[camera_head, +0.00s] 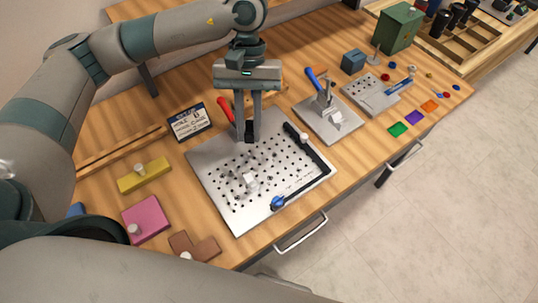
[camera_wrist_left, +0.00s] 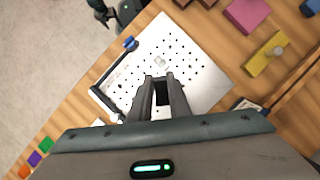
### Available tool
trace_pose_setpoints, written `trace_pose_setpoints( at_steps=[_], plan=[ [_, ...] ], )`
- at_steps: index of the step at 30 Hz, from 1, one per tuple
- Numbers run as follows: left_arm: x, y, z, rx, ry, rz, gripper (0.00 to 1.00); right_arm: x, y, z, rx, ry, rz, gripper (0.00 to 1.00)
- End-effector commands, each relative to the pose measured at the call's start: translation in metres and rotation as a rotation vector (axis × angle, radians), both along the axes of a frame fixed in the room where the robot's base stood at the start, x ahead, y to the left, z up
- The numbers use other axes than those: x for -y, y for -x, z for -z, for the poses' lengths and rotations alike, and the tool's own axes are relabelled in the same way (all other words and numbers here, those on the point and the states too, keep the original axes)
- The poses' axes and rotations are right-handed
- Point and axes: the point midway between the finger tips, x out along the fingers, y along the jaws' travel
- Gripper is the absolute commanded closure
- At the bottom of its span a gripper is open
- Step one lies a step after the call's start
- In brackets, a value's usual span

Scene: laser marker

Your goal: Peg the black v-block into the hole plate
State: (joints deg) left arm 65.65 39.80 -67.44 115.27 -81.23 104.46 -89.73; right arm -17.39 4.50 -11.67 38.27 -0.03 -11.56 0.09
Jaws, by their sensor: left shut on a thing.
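The hole plate (camera_head: 240,217) is a light metal sheet with rows of dark holes, lying on the wooden bench; it also shows in the left wrist view (camera_wrist_left: 206,85). My left gripper (camera_head: 248,138) points down over the plate's far part and is shut on the black v-block (camera_head: 249,131). The block is a small dark piece between the fingertips, largely hidden by them. In the left wrist view the fingers (camera_wrist_left: 163,82) flank the dark block (camera_wrist_left: 162,92). I cannot tell whether the block touches the plate.
A black rail with a blue knob (camera_head: 278,202) runs along the plate's right side. A small pale block (camera_head: 250,181) stands on the plate. A toggle clamp fixture (camera_head: 330,119) is to the right. Yellow (camera_head: 144,175), pink (camera_head: 146,219) and brown (camera_head: 194,246) blocks lie left.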

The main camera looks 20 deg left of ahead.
Motion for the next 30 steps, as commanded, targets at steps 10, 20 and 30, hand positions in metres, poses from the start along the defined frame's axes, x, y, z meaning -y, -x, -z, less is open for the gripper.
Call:
trace_pose_setpoints(
  at_steps=[10,20,30],
  plan=[
    [0.038,0.014,0.042,-0.003,0.001,-0.405,1.0,-0.015,-0.036,0.036,0.085,-0.026,-0.003,0.31],
    [0.05,0.018,0.053,-0.002,-0.005,-0.645,1.0,-0.022,-0.053,0.045,0.127,-0.039,-0.004,0.31],
    [0.051,0.018,0.052,-0.002,-0.005,-0.657,1.0,-0.023,-0.054,0.045,0.129,-0.039,-0.004,0.31]
  ],
)
